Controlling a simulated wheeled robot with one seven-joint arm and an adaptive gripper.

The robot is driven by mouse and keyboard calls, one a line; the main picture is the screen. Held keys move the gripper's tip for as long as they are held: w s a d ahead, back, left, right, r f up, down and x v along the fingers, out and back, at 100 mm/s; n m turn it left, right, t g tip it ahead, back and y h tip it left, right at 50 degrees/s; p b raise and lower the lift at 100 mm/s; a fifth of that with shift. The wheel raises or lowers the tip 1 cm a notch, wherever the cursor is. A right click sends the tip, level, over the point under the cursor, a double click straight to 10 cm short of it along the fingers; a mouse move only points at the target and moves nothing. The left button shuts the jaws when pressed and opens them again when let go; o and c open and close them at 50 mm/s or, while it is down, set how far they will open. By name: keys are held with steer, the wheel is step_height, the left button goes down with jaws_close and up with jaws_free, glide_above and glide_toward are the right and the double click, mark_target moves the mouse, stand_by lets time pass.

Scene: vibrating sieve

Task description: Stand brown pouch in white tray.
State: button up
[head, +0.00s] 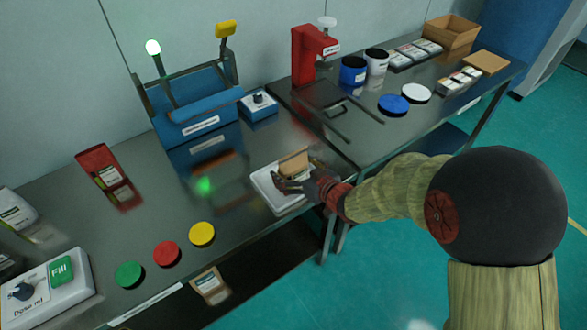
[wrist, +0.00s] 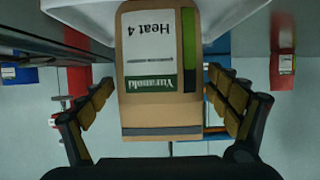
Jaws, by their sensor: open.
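The brown pouch (head: 295,162) stands at the white tray (head: 263,192) on the metal bench, partly hidden by my gripper in the head view. In the wrist view the pouch (wrist: 160,75) appears upside down, with a white and green label, and its base end is against the white tray (wrist: 225,15). It looks upright there. My gripper (head: 283,183) is at the pouch, over the tray. In the wrist view the fingers of my gripper (wrist: 165,115) are spread on either side of the pouch, with gaps on both sides.
A blue sieve machine (head: 195,115) and a blue control box (head: 258,105) stand behind the tray. A red pouch (head: 98,165) is at left. Green, red (head: 167,253) and yellow discs line the front edge. Another brown pouch (head: 209,286) lies lower down. Bench space left of the tray is clear.

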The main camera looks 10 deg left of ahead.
stand_by(0.3)
steer(key=shift+r, duration=0.25)
steer(key=p+v, duration=0.4)
steer(key=v, duration=0.8)
steer(key=shift+w+d, duration=0.1)
